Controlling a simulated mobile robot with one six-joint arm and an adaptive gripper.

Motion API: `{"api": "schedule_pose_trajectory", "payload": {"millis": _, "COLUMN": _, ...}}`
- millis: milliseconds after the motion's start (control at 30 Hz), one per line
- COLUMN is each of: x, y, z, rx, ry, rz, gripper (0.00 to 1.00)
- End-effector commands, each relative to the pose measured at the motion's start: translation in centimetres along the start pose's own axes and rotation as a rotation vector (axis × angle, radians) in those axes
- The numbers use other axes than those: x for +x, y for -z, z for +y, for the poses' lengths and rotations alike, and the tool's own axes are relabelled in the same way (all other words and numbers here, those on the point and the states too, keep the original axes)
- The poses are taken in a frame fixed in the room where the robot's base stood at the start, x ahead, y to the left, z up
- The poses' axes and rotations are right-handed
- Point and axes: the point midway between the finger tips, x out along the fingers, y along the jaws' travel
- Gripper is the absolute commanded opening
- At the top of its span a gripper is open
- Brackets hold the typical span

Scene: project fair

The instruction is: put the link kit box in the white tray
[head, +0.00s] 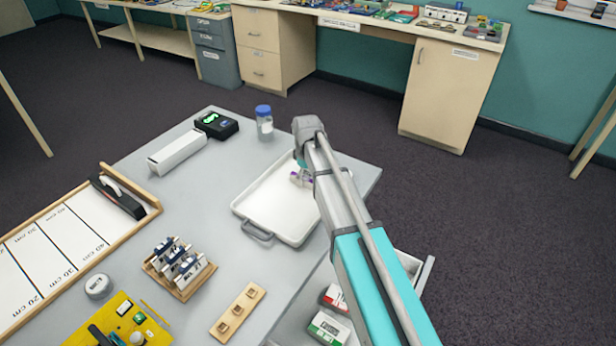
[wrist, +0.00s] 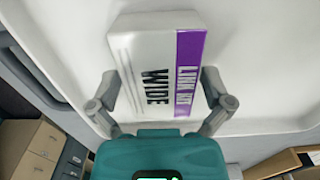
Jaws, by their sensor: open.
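The link kit box (wrist: 150,50), white with a purple stripe and the word WIDE, lies flat on the floor of the white tray (wrist: 75,50). My gripper (wrist: 160,84) is open, with one finger on each side of the box's near part. Small gaps seem to show between the fingers and the box. In the head view the white tray (head: 262,207) is on the grey table, and a small part of the box (head: 299,178) shows beside my arm. My arm hides the rest of the box and most of the gripper there.
A blue-lidded jar (head: 264,123) stands behind the tray. A long white box (head: 177,152) and a black device (head: 216,125) are to its left. A wooden rack (head: 180,268) and a peg board (head: 238,313) are in front. An open drawer with boxes (head: 328,328) is below right.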

Motion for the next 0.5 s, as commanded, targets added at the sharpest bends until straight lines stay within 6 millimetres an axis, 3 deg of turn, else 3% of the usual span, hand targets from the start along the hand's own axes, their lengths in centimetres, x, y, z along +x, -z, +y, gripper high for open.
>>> {"api": "schedule_pose_trajectory", "payload": {"millis": 500, "x": -1.3, "y": 0.0, "z": 0.0, "rx": 0.000, "ry": 0.000, "rz": 0.000, "gripper": 1.00}}
